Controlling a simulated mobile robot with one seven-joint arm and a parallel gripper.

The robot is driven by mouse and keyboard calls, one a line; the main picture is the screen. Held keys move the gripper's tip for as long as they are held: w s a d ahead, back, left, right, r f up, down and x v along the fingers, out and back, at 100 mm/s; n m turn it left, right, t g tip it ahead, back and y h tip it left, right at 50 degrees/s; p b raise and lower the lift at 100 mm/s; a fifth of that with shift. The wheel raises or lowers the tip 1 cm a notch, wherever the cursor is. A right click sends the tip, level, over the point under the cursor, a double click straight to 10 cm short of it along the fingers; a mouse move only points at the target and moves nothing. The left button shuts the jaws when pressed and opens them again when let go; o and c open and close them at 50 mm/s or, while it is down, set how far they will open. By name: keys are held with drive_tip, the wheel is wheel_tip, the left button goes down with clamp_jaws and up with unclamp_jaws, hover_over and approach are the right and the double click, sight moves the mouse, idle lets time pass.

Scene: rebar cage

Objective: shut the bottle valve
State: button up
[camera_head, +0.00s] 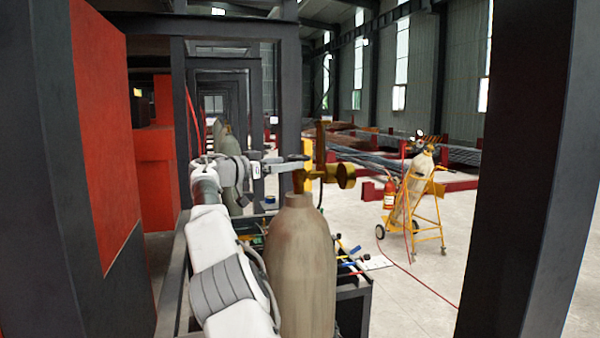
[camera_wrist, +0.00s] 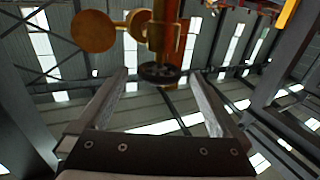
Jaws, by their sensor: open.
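A tall tan gas bottle (camera_head: 301,265) stands upright in front of me in the head view. Its brass valve (camera_head: 299,182) sits on top, with a round brass part (camera_head: 346,176) to the right. In the wrist view the brass valve (camera_wrist: 163,36) is at the top centre, with round brass parts at its left. A small dark handwheel (camera_wrist: 160,72) shows just beyond and between my fingertips. My gripper (camera_wrist: 160,84) is open, and its two fingers lie to either side of the handwheel in the picture. In the head view my gripper (camera_head: 292,161) is beside the valve; contact cannot be told.
A dark bench (camera_head: 354,299) with loose tools stands behind the bottle. Dark posts (camera_head: 525,170) and a red panel (camera_head: 100,140) flank the view. Another bottle (camera_head: 412,185) stands on a yellow trolley with a red extinguisher (camera_head: 389,194). Floor at right is mostly clear.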

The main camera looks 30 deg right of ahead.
drive_tip(key=s+a+b, duration=0.1)
drive_tip(key=a, duration=0.8)
drive_tip(key=shift+s+b, duration=0.15)
drive_tip(key=shift+b, duration=0.2)
